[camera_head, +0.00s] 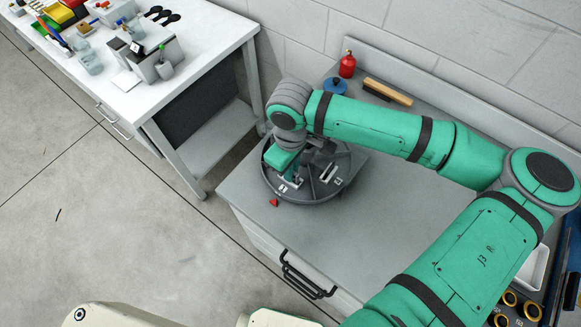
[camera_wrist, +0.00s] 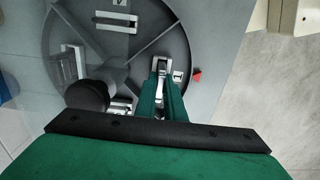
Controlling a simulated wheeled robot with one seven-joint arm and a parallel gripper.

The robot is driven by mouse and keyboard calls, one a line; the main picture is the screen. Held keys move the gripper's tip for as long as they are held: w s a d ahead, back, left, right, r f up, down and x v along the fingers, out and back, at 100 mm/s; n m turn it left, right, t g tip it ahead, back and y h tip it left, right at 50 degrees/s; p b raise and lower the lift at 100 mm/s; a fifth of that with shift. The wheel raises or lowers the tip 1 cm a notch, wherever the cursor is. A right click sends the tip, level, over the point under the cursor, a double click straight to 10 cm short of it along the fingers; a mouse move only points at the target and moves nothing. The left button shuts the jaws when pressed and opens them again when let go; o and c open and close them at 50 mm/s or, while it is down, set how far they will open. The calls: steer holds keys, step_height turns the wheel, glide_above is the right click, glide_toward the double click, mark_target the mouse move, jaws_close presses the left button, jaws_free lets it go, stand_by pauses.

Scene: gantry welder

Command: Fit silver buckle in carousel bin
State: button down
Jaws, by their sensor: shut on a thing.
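The carousel (camera_head: 313,199) is a round dark grey tray with walls dividing it into bins, on the grey bench; its rim also shows in the wrist view (camera_wrist: 57,22). My gripper (camera_head: 292,177) points down into the front left bin, beside a white label. In the wrist view my gripper (camera_wrist: 162,77) is shut on a small silver piece, the silver buckle (camera_wrist: 161,65), mostly hidden between the fingertips. I cannot tell whether the buckle touches the bin floor. Silver fittings lie in other bins, one at the top (camera_wrist: 116,22) and one at the left (camera_wrist: 74,62).
A red triangular marker (camera_head: 274,203) sits by the carousel's front rim. A dark hub knob (camera_wrist: 87,96) rises mid-carousel. The front bench top is clear.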

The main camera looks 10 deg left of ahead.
steer(key=shift+f, duration=0.1)
steer(key=c, duration=1.8)
jaws_free()
steer(key=shift+o, duration=0.2)
step_height(320, 180, up, 11)
steer(key=shift+f, duration=0.1)
